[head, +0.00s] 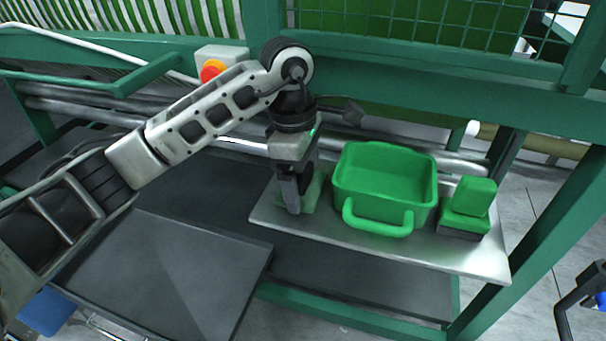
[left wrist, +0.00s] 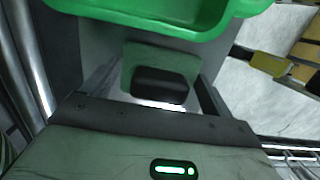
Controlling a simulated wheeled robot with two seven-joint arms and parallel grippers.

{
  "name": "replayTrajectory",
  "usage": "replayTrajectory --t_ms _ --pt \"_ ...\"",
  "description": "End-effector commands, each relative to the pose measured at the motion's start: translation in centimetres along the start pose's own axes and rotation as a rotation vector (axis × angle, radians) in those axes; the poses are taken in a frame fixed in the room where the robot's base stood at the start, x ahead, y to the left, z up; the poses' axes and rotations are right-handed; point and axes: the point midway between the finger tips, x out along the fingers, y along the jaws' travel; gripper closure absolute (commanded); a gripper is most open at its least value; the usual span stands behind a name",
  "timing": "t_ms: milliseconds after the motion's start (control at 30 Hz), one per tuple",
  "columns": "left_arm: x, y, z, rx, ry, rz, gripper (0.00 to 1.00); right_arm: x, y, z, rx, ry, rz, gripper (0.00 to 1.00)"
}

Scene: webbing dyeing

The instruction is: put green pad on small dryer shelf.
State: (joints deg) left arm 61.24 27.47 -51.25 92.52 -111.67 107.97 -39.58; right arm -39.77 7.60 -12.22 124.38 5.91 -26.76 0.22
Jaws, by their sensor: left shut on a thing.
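My left gripper (head: 297,202) points down over the left end of the metal shelf (head: 350,236). It is shut on a green pad (head: 313,192), which is partly hidden behind the fingers. In the left wrist view the green pad (left wrist: 133,58), with a dark block on it (left wrist: 160,86), shows between the fingers. The pad is at the shelf's left end, just left of the green basin. I cannot tell whether it touches the shelf.
A green basin (head: 378,217) with a front handle stands mid-shelf. A green block on a dark base (head: 468,208) stands at the right end. A red button on a white box (head: 212,70) is behind my arm. A dark flat panel (head: 160,270) lies at the lower left.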

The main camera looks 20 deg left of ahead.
Motion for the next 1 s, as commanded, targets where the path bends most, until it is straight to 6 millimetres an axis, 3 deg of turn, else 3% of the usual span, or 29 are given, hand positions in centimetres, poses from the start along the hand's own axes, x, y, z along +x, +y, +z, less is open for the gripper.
replayTrajectory --t_ms 33,67,100,433,800,1000 --pt "0.3 0.0 -0.1 0.000 0.000 0.001 0.32 0.2 0.0 0.2 0.001 0.002 -0.001 0.64" --pt "0.2 0.0 0.0 0.000 0.000 0.001 0.06 0.1 0.0 0.0 0.002 0.003 -0.002 0.64" --pt "0.1 0.0 0.0 0.000 0.000 0.000 0.00 0.0 0.0 -0.1 0.002 0.005 -0.002 0.64" --pt "-0.7 0.0 0.0 -0.001 0.000 0.000 0.00 -0.5 -0.1 -1.4 -0.002 0.018 -0.002 0.64" --pt "-8.5 0.0 0.1 -0.001 0.001 0.002 0.00 -1.9 0.2 -2.4 -0.061 -0.036 0.028 0.64" --pt "-11.4 0.0 0.0 -0.001 0.001 0.000 0.00 -2.3 0.5 -2.4 -0.093 -0.062 0.039 0.64"
